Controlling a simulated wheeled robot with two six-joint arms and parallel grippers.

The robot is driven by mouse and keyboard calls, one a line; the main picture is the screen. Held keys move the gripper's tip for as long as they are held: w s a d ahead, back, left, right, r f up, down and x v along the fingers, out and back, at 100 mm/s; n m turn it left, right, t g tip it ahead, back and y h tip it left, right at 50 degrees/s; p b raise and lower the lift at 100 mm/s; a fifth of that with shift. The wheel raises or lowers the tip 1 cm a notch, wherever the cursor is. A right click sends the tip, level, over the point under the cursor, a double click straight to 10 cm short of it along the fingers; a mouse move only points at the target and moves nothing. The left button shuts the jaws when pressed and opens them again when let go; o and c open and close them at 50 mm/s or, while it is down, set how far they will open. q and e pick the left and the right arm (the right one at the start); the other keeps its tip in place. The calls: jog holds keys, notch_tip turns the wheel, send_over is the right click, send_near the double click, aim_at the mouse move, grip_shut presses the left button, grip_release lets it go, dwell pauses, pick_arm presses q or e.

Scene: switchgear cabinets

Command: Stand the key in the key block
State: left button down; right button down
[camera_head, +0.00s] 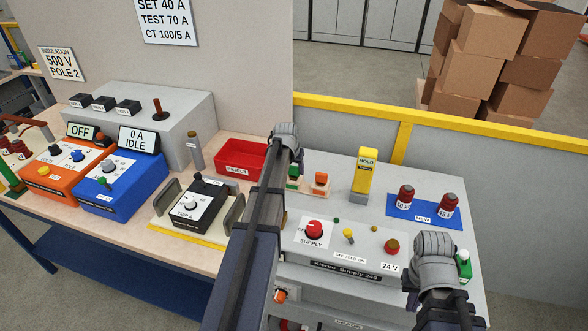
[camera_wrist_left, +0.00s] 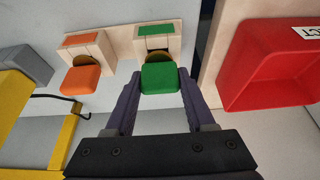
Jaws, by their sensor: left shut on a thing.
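The green key (camera_wrist_left: 160,78) is between the two fingers of my left gripper (camera_wrist_left: 158,82), which is shut on it. The key is at the front of the green-marked key block (camera_wrist_left: 158,30), with a brass part showing behind its head; I cannot tell how deep it sits. An orange key (camera_wrist_left: 80,80) is at the orange-marked key block (camera_wrist_left: 85,42) beside it. In the head view the green key (camera_head: 293,175) and orange key (camera_head: 321,178) show just right of my left arm; the left fingers are hidden there. My right gripper (camera_head: 440,300) is at the lower right, its fingers not visible.
A red reject tray (camera_head: 240,158) lies left of the key blocks. A yellow hold device (camera_head: 366,170) stands to their right, and a grey supply panel (camera_head: 350,250) with knobs lies in front. Red fuses stand on a blue mat (camera_head: 424,212).

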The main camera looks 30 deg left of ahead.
pick_arm(q)
jog(key=shift+f, duration=0.35)
jog(key=shift+c, duration=0.9)
grip_release()
jog(key=shift+r, duration=0.1)
jog(key=p+v, duration=0.6)
jog(key=v, duration=0.1)
jog(key=shift+s+r+p, duration=0.25)
jog(key=shift+r+p, duration=0.05)
jog(key=shift+p, duration=0.05)
